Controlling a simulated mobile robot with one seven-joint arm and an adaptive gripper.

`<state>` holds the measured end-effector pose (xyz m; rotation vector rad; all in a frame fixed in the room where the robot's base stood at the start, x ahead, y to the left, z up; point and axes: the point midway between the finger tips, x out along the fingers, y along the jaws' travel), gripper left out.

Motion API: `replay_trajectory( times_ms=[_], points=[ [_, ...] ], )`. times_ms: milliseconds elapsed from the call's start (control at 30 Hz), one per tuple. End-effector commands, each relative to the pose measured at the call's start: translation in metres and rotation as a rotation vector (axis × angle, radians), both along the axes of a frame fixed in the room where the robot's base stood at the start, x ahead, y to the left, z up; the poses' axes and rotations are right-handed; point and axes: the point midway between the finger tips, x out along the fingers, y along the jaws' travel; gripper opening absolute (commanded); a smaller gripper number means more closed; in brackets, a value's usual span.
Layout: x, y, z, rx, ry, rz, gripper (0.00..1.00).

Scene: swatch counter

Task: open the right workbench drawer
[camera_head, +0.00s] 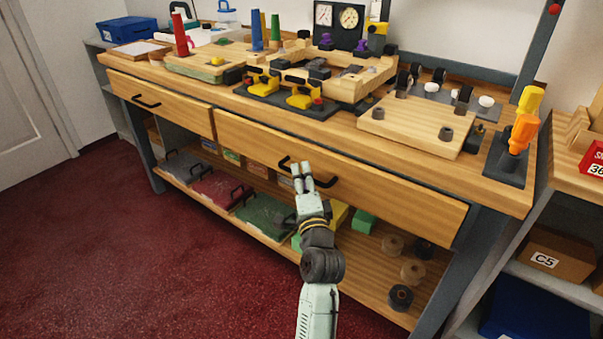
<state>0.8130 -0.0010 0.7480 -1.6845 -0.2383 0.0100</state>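The workbench has two wooden drawers side by side under its top. The right drawer (400,195) has a wide front with a dark bar handle (325,183) near its middle. Its front looks about flush with the left drawer (180,110), so it appears closed. My gripper (301,168) is at the right drawer's handle, its fingertips over the handle's middle and hiding that part. Two fingers show close together, with a narrow gap. Whether they grip the bar or only sit in front of it cannot be told.
The workbench top (228,97) carries fixtures, a wooden board (415,120) and an orange-yellow tool (525,120). A lower shelf (345,255) holds trays and rolls below the drawers. A side shelf with a box (557,255) stands at right. Red floor (150,260) in front is clear.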

Motion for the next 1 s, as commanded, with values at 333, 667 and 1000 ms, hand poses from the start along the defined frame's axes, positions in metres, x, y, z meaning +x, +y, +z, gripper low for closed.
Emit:
replay_trajectory(
  times_ms=[333,667,1000],
  points=[
    [0.0096,0.0022,0.0014,-0.001,-0.001,0.001,0.31],
    [0.0093,0.0023,0.0014,-0.001,-0.001,0.001,0.13],
    [0.0092,0.0023,0.0014,-0.001,0.000,0.001,0.00]
  ],
)
